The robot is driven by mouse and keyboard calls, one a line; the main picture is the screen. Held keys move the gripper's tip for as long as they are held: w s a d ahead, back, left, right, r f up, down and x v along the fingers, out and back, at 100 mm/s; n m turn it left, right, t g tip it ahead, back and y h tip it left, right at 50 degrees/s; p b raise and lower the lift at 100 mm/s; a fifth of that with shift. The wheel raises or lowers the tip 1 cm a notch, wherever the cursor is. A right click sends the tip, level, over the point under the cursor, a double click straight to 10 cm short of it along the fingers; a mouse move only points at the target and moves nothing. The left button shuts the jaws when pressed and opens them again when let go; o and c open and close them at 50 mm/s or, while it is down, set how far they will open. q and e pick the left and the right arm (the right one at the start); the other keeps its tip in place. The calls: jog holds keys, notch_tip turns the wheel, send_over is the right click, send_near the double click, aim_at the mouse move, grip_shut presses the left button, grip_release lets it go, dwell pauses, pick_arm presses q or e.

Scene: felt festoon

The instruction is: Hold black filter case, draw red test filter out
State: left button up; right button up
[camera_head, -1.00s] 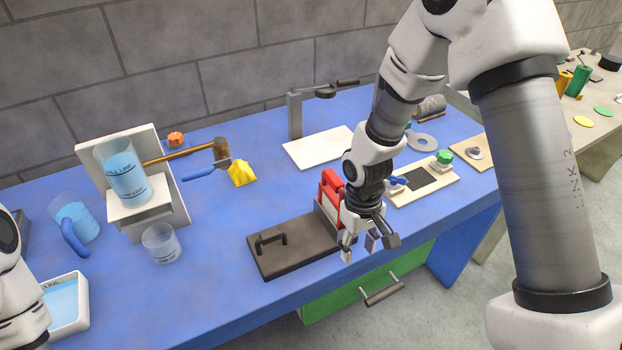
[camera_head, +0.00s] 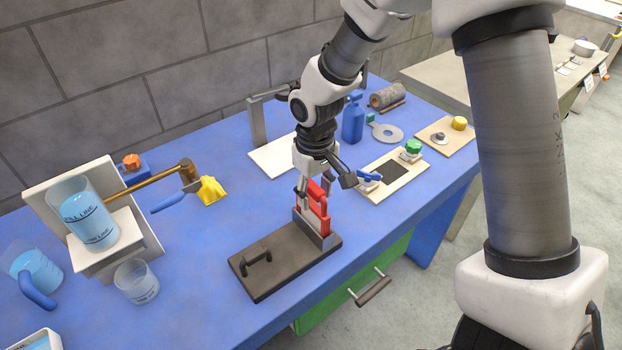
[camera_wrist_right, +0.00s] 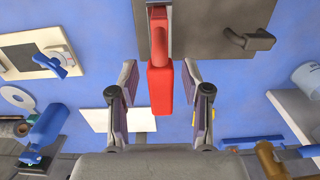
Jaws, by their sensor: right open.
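The black filter case (camera_head: 285,266) is a dark flat plate with a small bar handle (camera_head: 257,254), lying on the blue table. It also shows in the right wrist view (camera_wrist_right: 205,32). The red test filter (camera_head: 310,217) stands upright in the grey slot at the case's right end. Its red grip points toward my wrist in the right wrist view (camera_wrist_right: 160,88). My right gripper (camera_head: 315,192) is open above the filter. In the wrist view, its fingers lie on either side of the red grip, with gaps visible. My left gripper is out of view.
A pale board with a green knob (camera_head: 413,147) and blue lever (camera_head: 368,177) lies right of the case. A clear cup (camera_head: 136,282) and a white stand with a beaker (camera_head: 88,220) are left. The green drawer's handle (camera_head: 372,289) projects below the table's front edge.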

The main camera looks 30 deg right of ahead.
aim_at(314, 205)
notch_tip(314, 205, down, 5)
jog(key=shift+a+f, duration=0.1)
jog(key=shift+c, duration=0.7)
grip_shut()
jog(key=shift+o, duration=0.6)
grip_release()
notch_tip(314, 205, up, 12)
jog(key=shift+r, duration=0.1)
